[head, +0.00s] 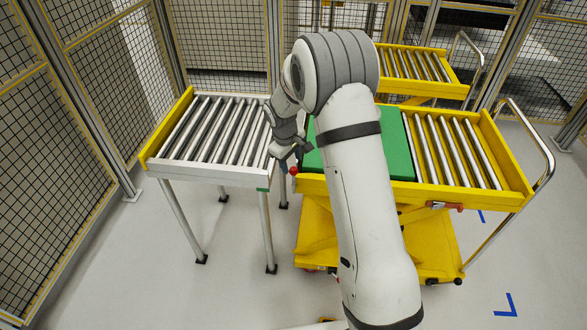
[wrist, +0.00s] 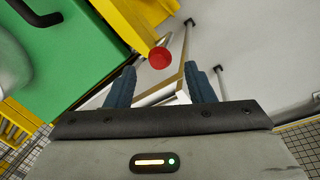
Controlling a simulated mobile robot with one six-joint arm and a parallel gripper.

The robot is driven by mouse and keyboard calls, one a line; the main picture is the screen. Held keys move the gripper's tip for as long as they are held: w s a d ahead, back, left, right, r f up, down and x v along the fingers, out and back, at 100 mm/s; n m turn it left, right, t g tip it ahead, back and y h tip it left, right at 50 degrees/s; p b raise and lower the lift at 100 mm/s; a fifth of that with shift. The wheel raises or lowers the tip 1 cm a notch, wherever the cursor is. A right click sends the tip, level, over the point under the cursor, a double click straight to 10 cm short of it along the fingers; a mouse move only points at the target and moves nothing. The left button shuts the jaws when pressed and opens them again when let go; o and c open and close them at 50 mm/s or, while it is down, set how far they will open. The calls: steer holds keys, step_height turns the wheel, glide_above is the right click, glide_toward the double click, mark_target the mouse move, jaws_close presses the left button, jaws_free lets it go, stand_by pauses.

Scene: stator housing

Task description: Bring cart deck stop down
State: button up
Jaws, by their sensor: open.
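The red ball knob (head: 293,170), which looks like the deck stop's handle, is at the left front corner of the near yellow cart (head: 330,187). In the wrist view the knob (wrist: 160,58) sits beside the yellow cart edge (wrist: 130,22), just beyond and between my fingertips. My gripper (head: 292,150) is above the gap between cart and roller table, close to the knob. In the wrist view my gripper (wrist: 159,76) has its two blue fingers spread, with nothing between them. The rest of the stop is hidden.
A green box (head: 398,145) with a dark handle (wrist: 38,14) lies on the cart deck, partly behind my arm. The grey roller table (head: 210,172) stands close at left, empty. The cart also has a red-and-grey lever (head: 445,206). Another yellow roller cart (head: 440,83) stands behind.

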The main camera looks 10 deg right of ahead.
mark_target(293, 168)
steer(key=f, duration=0.4)
steer(key=f+p, duration=0.1)
steer(key=shift+w+d+f, duration=0.4)
steer(key=shift+c, duration=0.3)
jaws_close()
